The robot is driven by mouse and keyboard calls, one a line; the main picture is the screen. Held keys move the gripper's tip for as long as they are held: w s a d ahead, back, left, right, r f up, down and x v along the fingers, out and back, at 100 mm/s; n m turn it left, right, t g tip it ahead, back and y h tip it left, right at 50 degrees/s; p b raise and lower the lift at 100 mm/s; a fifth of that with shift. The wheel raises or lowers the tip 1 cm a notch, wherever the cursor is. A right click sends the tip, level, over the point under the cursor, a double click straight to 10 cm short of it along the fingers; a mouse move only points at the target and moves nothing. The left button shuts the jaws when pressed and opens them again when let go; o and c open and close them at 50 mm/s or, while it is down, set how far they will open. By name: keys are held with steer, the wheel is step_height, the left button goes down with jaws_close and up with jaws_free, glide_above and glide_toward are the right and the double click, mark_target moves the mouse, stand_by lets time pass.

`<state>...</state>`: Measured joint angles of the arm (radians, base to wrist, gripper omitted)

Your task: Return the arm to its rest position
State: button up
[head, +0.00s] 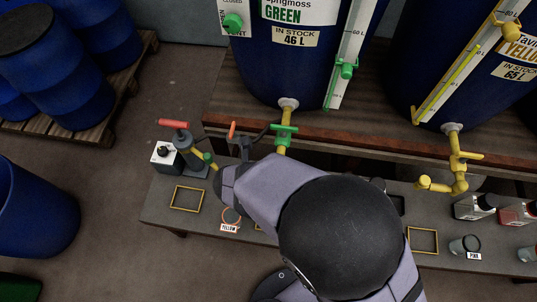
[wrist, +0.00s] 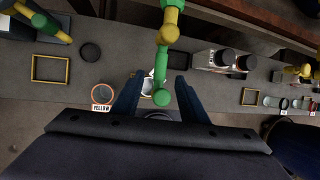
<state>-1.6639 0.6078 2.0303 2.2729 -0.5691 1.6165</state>
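My gripper (wrist: 158,82) shows in the wrist view with its two dark blue fingers apart. The green end of a yellow-and-green tap pipe (wrist: 162,62) hangs between or in front of the fingers; I cannot tell whether they touch. A small white thing (wrist: 147,86) lies partly hidden behind the pipe. In the head view my arm reaches over the bench (head: 160,215) below the green vat (head: 285,70), and it hides most of the gripper. The green tap (head: 284,135) is just beyond the arm.
A hand pump with a red handle (head: 174,123) stands at the bench's left. A cup labelled YELLOW (head: 231,214), a cup labelled PINK (head: 464,245) and yellow square frames (head: 187,198) are on the bench. The yellow tap (head: 459,165) juts out at right. Blue drums (head: 70,75) stand left.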

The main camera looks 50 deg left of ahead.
steer(key=w+r+n+y+p, duration=0.15)
steer(key=w+r+n, duration=0.25)
steer(key=w, duration=0.5)
steer(key=w+r+n+y, duration=0.2)
steer(key=w+r+n, duration=0.3)
steer(key=w, duration=0.3)
steer(key=w+d+r+n+g+p, duration=0.1)
steer(key=w+d+r+n, duration=0.2)
steer(key=d, duration=0.4)
steer(key=w+d+r+n, duration=0.1)
steer(key=w+d+n, duration=0.3)
steer(key=d+n, duration=0.15)
steer(key=s+d+n+g+h+p, duration=0.1)
steer(key=s+d+n+g+h, duration=0.25)
steer(key=d, duration=1.05)
steer(key=s+d+n+h, duration=0.2)
steer(key=s+d+n, duration=0.35)
steer(key=d, duration=0.95)
step_height(320, 180, down, 24)
steer(key=b, duration=2.3)
steer(key=shift+w+a+r, duration=0.2)
steer(key=shift+a+r, duration=0.05)
steer(key=shift+a, duration=0.05)
